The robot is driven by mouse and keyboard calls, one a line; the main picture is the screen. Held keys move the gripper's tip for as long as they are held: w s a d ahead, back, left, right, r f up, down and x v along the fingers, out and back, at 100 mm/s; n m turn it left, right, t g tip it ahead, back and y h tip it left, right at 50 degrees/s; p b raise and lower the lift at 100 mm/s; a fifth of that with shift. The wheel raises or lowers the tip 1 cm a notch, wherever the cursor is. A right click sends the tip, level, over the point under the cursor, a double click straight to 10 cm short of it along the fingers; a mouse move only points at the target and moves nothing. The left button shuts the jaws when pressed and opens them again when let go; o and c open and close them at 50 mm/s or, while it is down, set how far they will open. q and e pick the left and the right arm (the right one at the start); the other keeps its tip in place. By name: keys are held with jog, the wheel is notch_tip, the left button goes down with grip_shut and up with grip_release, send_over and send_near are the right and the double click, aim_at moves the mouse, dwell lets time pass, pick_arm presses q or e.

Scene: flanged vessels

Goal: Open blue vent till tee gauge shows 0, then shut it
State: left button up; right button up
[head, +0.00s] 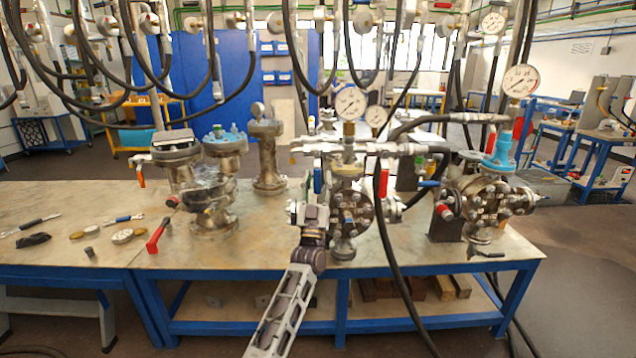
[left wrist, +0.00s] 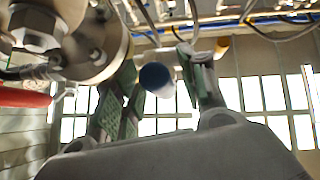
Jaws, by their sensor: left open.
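A blue vent handle (head: 317,180) hangs at the left end of the metal tee piping (head: 345,147) in the head view. The tee gauge (head: 351,103), a round white dial, stands above this piping; its needle is too small to read. My left gripper (head: 309,207) is open, just below and beside the blue handle. In the left wrist view, the blue handle's rounded end (left wrist: 155,78) shows between the open fingers of my left gripper (left wrist: 160,68); I cannot tell whether they touch it. My right gripper is not in view.
A red handle (head: 383,183) hangs on the tee's right, near a flanged vessel (head: 350,215). A black hose (head: 384,240) runs down in front. Another vessel with a gauge (head: 520,81) stands at right. Loose tools, including a red-handled one (head: 158,236), lie on the left tabletop.

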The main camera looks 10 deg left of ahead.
pick_arm(q)
jog(key=shift+f, duration=0.1)
jog(key=a+v, duration=0.1)
jog(key=v, duration=1)
jog(key=shift+s+d+f, duration=0.3)
jog(key=shift+d, duration=0.25)
